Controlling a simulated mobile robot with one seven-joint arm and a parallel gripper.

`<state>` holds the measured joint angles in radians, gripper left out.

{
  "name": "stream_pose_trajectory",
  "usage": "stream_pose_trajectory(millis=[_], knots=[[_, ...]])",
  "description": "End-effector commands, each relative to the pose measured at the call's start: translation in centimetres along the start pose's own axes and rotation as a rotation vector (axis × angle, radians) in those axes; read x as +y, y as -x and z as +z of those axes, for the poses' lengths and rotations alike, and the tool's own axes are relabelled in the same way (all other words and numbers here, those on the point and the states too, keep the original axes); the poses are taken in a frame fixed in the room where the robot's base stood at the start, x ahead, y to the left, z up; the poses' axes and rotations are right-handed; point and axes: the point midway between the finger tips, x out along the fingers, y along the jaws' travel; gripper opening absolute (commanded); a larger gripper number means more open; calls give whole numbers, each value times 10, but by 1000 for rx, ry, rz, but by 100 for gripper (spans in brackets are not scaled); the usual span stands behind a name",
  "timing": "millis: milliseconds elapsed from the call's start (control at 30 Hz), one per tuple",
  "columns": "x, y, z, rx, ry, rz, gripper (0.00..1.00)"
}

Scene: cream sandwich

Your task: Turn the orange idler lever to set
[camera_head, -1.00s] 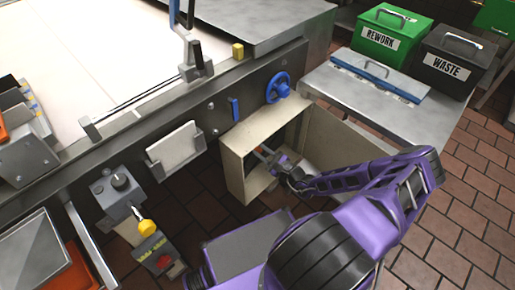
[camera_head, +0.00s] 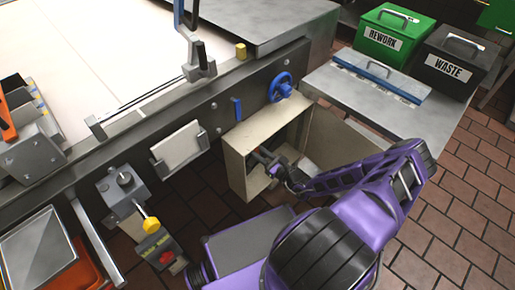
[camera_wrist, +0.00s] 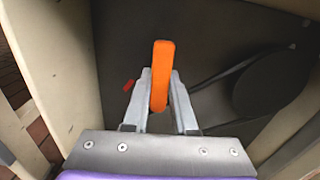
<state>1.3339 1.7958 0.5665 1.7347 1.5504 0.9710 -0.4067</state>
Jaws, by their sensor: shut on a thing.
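The orange idler lever (camera_wrist: 161,75) stands upright in the middle of the wrist view, inside an open cream cabinet. My gripper (camera_wrist: 160,92) is shut on it, with one grey finger on each side of its lower part. In the head view my gripper (camera_head: 277,170) reaches into the cabinet (camera_head: 238,166), and the lever cannot be made out there. A small red mark (camera_wrist: 128,86) shows on the dark back panel left of the lever. The lever's pivot is hidden behind the fingers.
A dark round pulley with a belt (camera_wrist: 265,85) lies right of the lever. Cream cabinet walls (camera_wrist: 45,65) stand close on both sides. A blue handwheel (camera_head: 281,87) sits above the cabinet.

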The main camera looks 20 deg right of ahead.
Motion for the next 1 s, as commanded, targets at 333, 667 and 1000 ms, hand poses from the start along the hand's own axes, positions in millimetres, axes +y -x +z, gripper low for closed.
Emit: stream_pose_trajectory(millis=[333,667,1000], knots=[[2,0,0,1,-57,0,0],[2,0,0,1,-57,0,34],[2,0,0,0,-56,0,55]])
